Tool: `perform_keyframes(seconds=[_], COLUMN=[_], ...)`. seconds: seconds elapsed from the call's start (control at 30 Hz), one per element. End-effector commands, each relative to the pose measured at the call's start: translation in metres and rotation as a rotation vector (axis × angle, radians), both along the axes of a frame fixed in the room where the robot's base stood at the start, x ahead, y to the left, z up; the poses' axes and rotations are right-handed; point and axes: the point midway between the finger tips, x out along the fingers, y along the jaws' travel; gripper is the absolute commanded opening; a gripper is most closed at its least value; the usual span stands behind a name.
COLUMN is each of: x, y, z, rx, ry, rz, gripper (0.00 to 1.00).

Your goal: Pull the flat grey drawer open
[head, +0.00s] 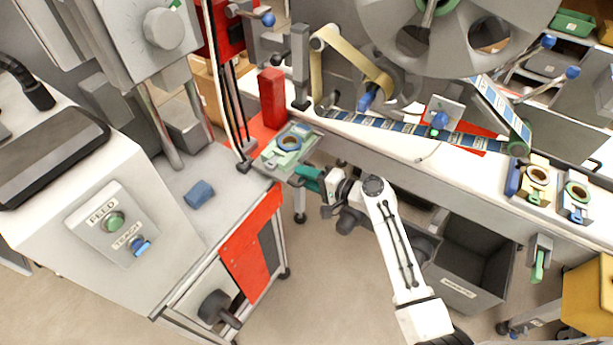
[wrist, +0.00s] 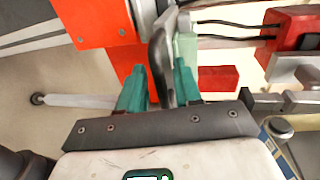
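A flat, pale grey-green drawer (head: 274,160) sits at the corner where the left bench meets the long white bench; a dark blue ring lies on it. My gripper (head: 308,178), with teal fingers, is at its front edge. In the wrist view, a dark grey curved handle (wrist: 158,50) stands between my two fingertips. A pale green-grey face, likely the drawer front (wrist: 187,48), shows behind the right finger. The fingers are apart, with a gap showing on the left side of the handle.
A red block (head: 272,97) stands behind the drawer. A red panel (head: 252,243) hangs on the left bench below it. A dark bin (head: 466,262) stands under the long bench. The floor in front is clear.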

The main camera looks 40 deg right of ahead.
Motion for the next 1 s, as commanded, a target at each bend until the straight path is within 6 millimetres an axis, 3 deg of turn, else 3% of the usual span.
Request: perform_keyframes(seconds=[0.23, 0.6, 1.0], x=[0.0005, 0.0002, 0.0], y=[0.0002, 0.0001, 0.0001], z=[0.0, 0.0, -0.0004], rx=[-0.001, -0.001, 0.0], ry=[0.0, 0.0, 0.001], rz=[0.0, 0.0, 0.0], gripper=[0.33, 0.0, 0.0])
